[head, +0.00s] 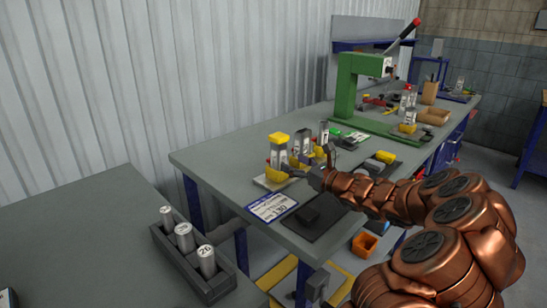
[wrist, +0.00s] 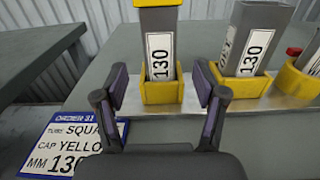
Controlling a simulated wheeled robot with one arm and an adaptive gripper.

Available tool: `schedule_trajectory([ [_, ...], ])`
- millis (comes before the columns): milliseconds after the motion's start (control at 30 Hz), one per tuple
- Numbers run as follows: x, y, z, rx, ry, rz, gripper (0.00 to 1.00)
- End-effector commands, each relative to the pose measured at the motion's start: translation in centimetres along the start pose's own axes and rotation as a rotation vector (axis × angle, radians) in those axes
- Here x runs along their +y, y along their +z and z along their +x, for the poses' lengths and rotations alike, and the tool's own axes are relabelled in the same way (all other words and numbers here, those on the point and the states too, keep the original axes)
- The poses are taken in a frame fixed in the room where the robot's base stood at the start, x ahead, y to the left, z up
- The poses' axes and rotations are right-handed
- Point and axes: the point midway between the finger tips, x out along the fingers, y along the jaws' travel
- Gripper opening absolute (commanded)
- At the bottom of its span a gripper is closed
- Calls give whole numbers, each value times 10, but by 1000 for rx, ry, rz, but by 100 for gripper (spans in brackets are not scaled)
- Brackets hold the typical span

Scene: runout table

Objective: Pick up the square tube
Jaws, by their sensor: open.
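A grey square tube (wrist: 160,50) with a white label reading 130 stands upright in a yellow holder (wrist: 162,92). In the head view the tube (head: 279,154) carries a yellow cap (head: 278,137). In the wrist view my gripper (wrist: 160,88) is open, one finger to each side of the holder and tube's lower part. The tube appears between or just beyond the fingertips; how deep they reach I cannot tell. In the head view my gripper (head: 305,172) is partly hidden at the holders. A second grey tube (wrist: 254,40), also labelled 130, stands to the right in its own holder.
An order card (head: 272,207) lies at the table's near edge, reading square, yellow, 130 in the wrist view. A dark mat (head: 313,222) with a dark block lies beside it. A green press (head: 350,95) stands behind. A rack of numbered cylinders (head: 205,280) is on the left table.

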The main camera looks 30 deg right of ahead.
Motion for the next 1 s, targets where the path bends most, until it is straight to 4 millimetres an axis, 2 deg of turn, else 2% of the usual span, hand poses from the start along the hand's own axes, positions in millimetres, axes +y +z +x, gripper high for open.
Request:
schedule_trajectory([
  [333, 1, 1, 29, 2, 3, -2, 71],
  [600, 1, 1, 65, 1, 5, -2, 71],
  [733, 0, 2, 72, -1, 2, -2, 71],
  [967, 0, 2, 73, -1, 2, -2, 71],
  [1000, 0, 2, 72, -1, 2, -2, 67],
])
